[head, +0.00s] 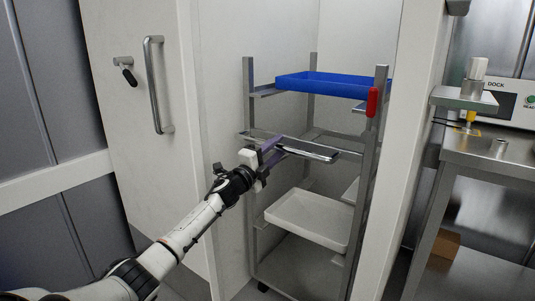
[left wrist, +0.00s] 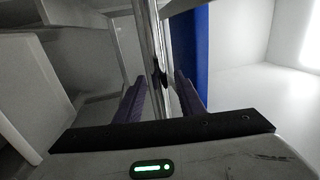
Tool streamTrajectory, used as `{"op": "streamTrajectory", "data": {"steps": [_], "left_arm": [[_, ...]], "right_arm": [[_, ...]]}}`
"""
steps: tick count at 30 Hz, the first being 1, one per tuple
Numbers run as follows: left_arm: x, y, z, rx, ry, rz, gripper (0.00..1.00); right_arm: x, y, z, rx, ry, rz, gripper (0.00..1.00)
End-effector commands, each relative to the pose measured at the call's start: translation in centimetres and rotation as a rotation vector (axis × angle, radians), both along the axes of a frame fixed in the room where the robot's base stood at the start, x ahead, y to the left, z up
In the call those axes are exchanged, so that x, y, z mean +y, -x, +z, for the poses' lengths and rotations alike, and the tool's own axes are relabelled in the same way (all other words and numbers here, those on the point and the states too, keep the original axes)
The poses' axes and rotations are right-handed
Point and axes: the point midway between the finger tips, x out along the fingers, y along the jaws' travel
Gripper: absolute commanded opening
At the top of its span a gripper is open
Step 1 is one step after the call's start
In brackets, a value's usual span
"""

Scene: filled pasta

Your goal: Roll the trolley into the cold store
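The trolley (head: 249,105) is a grey metal rack standing inside the white-walled cold store (head: 225,60). It holds a blue tray (head: 330,84) on top and a white tray (head: 310,219) lower down. A push bar (head: 310,149) crosses its near side. My left gripper (head: 271,152) is at the left part of this bar. In the left wrist view, the bar (left wrist: 153,45) runs between the purple fingers (left wrist: 160,100), which stand apart with a gap showing around it. The blue tray (left wrist: 188,55) shows beyond. My right gripper is out of view.
The cold store's white door (head: 140,170), with a long handle (head: 154,85), stands open at the left. A door post (head: 415,130) bounds the opening at the right. A red handle piece (head: 372,102) is on the trolley's right post. A steel bench (head: 490,155) with a dock device stands right.

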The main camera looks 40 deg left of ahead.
Motion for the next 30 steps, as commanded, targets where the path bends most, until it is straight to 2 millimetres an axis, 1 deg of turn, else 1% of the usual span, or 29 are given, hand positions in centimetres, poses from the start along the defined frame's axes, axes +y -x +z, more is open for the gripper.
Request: {"op": "streamTrajectory", "data": {"steps": [1,6,12,17,30], "left_arm": [[-0.1,0.9,-0.1,0.002,-0.002,-0.002,0.36],[-0.5,3.3,-0.6,0.001,-0.001,-0.001,0.36],[-0.7,4.9,-0.9,-0.001,0.0,0.0,0.36],[-0.7,5.3,-0.9,-0.003,0.0,0.001,0.36],[-0.7,5.3,-0.9,-0.002,0.0,0.001,0.36]], "right_arm": [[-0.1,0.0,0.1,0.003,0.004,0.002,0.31],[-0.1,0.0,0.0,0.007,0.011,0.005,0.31],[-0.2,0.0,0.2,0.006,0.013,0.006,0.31],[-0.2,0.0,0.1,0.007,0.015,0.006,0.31],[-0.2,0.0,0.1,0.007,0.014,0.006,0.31]]}}
